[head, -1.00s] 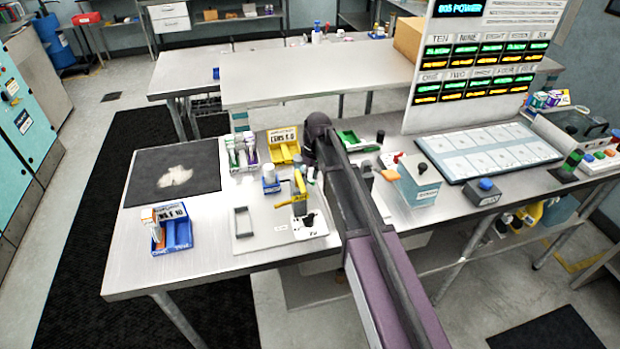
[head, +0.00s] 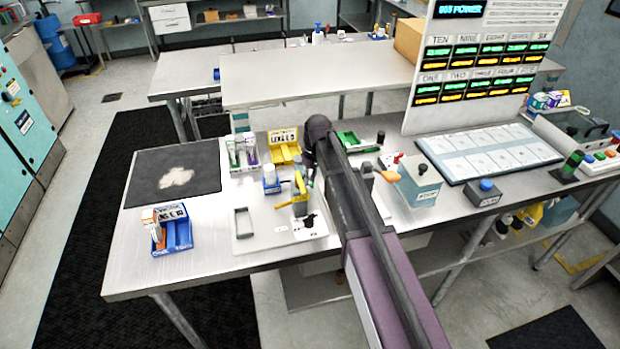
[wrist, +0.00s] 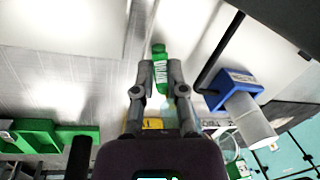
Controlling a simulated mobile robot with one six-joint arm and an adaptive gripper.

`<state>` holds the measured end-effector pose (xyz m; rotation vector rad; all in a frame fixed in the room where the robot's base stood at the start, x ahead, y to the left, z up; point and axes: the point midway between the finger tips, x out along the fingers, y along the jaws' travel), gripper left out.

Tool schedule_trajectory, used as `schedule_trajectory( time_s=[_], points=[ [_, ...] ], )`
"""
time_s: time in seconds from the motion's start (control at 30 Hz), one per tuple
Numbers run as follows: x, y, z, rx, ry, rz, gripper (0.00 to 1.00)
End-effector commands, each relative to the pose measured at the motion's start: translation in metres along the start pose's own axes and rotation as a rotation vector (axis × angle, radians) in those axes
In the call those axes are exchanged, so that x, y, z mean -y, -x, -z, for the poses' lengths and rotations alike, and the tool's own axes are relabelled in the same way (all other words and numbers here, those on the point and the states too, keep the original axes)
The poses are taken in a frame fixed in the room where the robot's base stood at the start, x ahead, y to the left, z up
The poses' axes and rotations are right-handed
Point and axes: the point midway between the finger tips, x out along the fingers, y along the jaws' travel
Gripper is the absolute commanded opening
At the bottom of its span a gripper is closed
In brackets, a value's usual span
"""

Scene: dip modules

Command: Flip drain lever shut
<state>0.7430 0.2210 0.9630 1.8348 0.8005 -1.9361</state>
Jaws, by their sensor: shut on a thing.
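In the wrist view my gripper (wrist: 162,78) has its two fingers close together around a small green piece (wrist: 160,68) with white lettering. The lettering is too blurred to read, and I cannot tell for sure whether this is the drain lever's handle or which way a lever stands. In the head view my dark wrist and arm cover most of the gripper, beside a yellow stand (head: 299,200) on a white plate (head: 262,240).
A blue holder with a white cylinder (wrist: 247,115) is close right of the fingers in the wrist view.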

Motion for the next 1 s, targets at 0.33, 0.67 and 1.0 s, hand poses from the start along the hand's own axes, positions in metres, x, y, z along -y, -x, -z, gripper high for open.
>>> schedule_trajectory(
  time_s=[0.33, 0.67, 1.0],
  points=[
    [0.001, -0.0006, -0.001, 0.001, -0.005, 0.002, 0.37],
    [0.0005, -0.0003, -0.0005, 0.0, -0.004, 0.001, 0.51],
    [-0.0001, -0.0001, -0.0002, 0.001, 0.004, 0.001, 0.51]
  ],
)
